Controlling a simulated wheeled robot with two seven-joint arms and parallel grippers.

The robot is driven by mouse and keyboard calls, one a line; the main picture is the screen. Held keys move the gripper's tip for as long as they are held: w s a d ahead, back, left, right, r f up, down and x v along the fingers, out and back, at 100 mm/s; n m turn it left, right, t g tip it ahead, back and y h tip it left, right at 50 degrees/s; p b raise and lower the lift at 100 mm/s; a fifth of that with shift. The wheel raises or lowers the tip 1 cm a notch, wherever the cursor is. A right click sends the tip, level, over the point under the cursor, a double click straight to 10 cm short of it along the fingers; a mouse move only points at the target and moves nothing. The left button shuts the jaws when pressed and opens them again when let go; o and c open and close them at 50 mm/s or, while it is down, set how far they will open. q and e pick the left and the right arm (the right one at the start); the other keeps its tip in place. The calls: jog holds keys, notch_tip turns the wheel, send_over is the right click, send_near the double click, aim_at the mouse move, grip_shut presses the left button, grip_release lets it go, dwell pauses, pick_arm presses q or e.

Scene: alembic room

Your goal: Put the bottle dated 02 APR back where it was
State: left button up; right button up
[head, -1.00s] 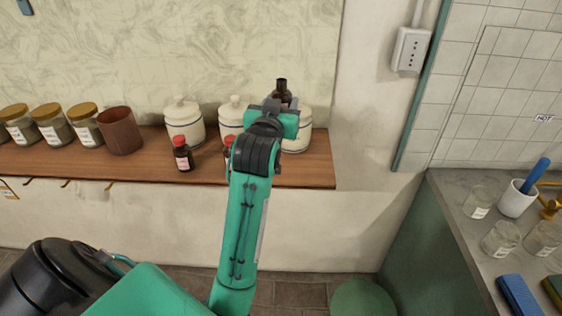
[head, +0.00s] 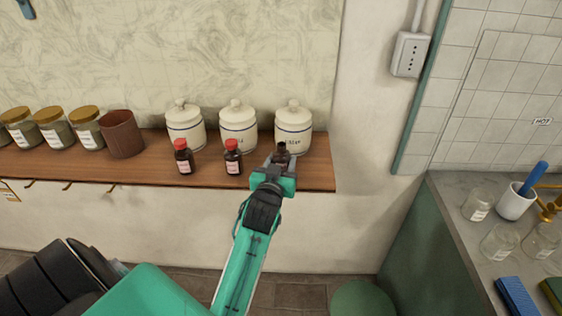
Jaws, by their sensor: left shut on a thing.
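My left gripper (head: 278,165) is shut on a dark brown bottle (head: 282,152) with a dark top. The bottle is at the front right of the wooden shelf (head: 318,178), in front of the right white canister (head: 293,122). The gripper hides its lower part, so I cannot tell whether it touches the shelf. Two brown bottles with red caps stand to its left, one in the middle (head: 233,160) and one further left (head: 184,160). Their labels are too small to read. My right gripper is not in view.
Two more white lidded canisters, left (head: 186,130) and middle (head: 238,130), stand behind the bottles. A brown cup (head: 121,135) and gold-lidded jars (head: 86,130) stand further left. The shelf's right end is clear. A grey counter (head: 460,200) with glass jars is at the right.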

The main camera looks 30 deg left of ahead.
pick_arm(q)
jog(key=shift+f, duration=0.15)
jog(key=o, duration=1.1)
